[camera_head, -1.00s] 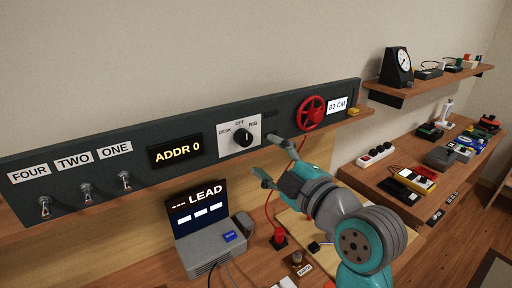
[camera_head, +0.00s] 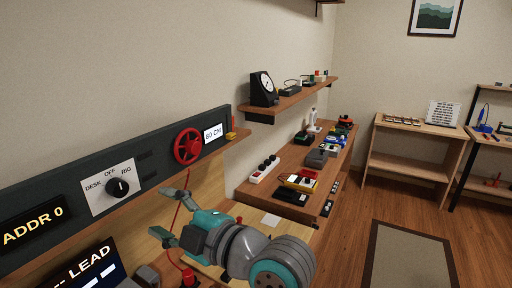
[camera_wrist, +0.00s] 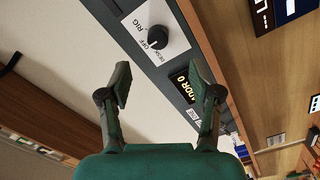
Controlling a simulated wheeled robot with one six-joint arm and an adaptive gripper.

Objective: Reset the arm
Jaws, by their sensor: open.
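My gripper (camera_head: 172,213) is open and empty in the head view. It is in front of the dark panel, below the red wheel (camera_head: 187,146) and right of the selector knob. The wrist view also shows my gripper (camera_wrist: 158,88) with its two fingers spread apart and nothing between them. Beyond the fingers are the black selector knob (camera_wrist: 157,38) on its white plate and the ADDR 0 display (camera_wrist: 184,88). My arm is bent at the bottom of the head view.
A screen reading LEAD (camera_head: 85,270) is at lower left. A bench (camera_head: 262,187) with several devices, and a shelf (camera_head: 290,98) with a black dial gauge (camera_head: 263,89), stand to the right. Open floor lies farther right.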

